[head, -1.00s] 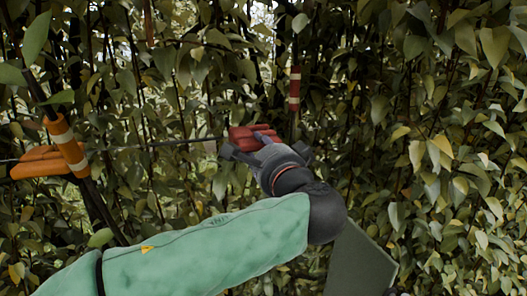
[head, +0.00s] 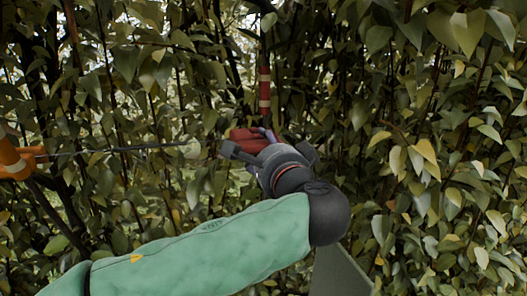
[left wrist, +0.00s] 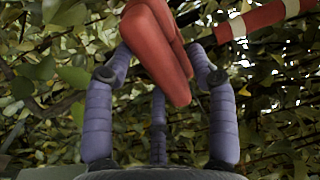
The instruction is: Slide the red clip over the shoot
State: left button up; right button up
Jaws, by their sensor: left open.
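The red clip (head: 246,136) is at the middle of the head view, at the right end of the visible wire. In the left wrist view the red clip (left wrist: 160,50) hangs in the space between my finger tips. The shoot (head: 264,90) with red and pale bands stands nearly upright just above and right of the clip. The banded shoot (left wrist: 265,18) also crosses the upper right of the wrist view. My left gripper (head: 265,146) is open, its fingers spread around the clip. Whether they touch it cannot be told. My right gripper is out of view.
Dense leaves (head: 440,150) fill the right side and hang close around the gripper. Several dark stems stand behind the wire.

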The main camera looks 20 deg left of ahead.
pick_arm(q)
jog(key=shift+s, duration=0.1)
jog(key=v, duration=1.2)
